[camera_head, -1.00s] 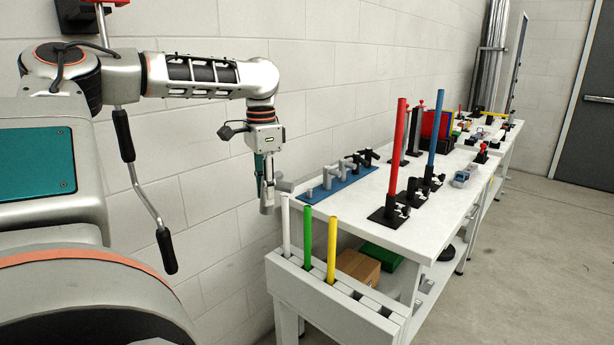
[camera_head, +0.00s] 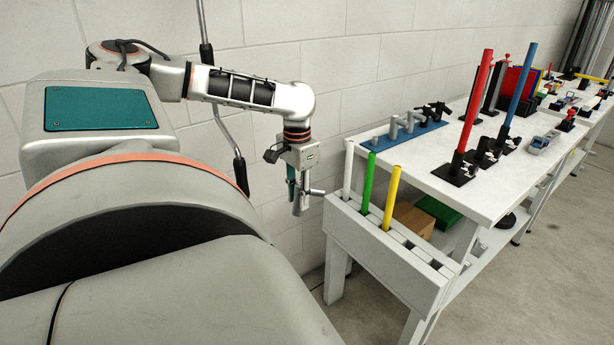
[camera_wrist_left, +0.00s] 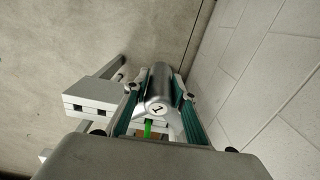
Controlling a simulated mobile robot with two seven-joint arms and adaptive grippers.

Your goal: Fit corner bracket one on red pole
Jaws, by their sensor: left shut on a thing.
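My left gripper (camera_head: 297,182) hangs pointing down beside the wall, left of the table and apart from it. It is shut on a grey metal corner bracket (camera_head: 301,204). In the left wrist view the bracket (camera_wrist_left: 159,84) is a grey cylinder with a round white label reading "1", between the teal fingers. The red pole (camera_head: 478,101) stands upright in a black base on the white table, to the right of and away from the gripper. My right gripper is not in view.
A blue rack (camera_head: 404,136) with grey and black brackets lies at the table's back left. A white holder (camera_head: 385,255) with white, green and yellow poles is attached at the near end. A blue pole (camera_head: 521,88) stands right of the red one. The wall is close behind the gripper.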

